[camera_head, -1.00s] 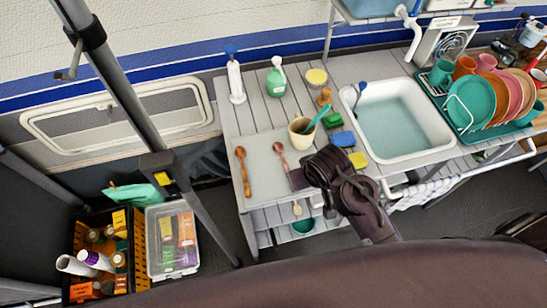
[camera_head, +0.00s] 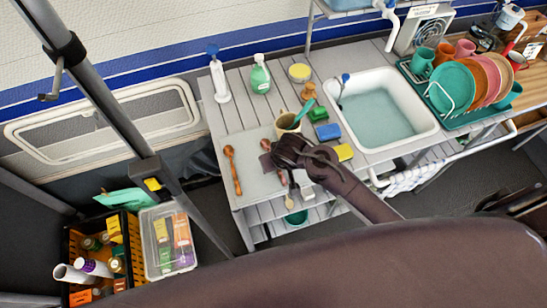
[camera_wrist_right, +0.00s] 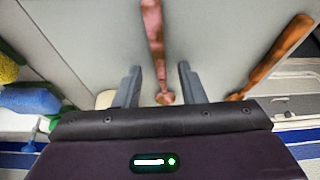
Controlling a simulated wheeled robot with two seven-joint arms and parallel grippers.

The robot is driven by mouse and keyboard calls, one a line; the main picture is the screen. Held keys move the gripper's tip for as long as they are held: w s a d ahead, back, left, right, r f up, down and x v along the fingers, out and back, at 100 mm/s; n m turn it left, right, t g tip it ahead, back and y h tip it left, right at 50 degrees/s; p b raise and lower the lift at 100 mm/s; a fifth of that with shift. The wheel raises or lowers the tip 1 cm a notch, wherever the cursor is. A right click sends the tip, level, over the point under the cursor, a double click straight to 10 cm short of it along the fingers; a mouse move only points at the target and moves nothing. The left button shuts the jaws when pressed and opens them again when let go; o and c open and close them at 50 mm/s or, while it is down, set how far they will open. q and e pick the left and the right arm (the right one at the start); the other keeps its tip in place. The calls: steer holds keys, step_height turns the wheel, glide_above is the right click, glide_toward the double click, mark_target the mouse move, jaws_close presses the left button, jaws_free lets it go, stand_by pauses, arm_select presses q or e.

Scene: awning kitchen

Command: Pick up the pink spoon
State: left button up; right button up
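The pink spoon (camera_wrist_right: 153,30) lies on a grey mat (camera_wrist_right: 215,30) in the right wrist view, its end between my right gripper's fingers. My right gripper (camera_wrist_right: 160,85) is open, with one finger on each side of the spoon and a gap on both sides. In the head view my right gripper (camera_head: 272,160) is over the mat and hides most of the pink spoon; a bit of it shows at the gripper's left (camera_head: 265,144). My left gripper is not in view.
A brown wooden spoon (camera_head: 233,168) lies left of the pink one. A beige cup (camera_head: 287,124) holding a teal utensil stands just behind my gripper. A blue sponge (camera_head: 328,131), a yellow sponge (camera_head: 343,152) and the sink (camera_head: 385,112) are to the right.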

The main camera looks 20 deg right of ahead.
steer(key=shift+f, duration=0.15)
steer(key=shift+c, duration=0.3)
jaws_close()
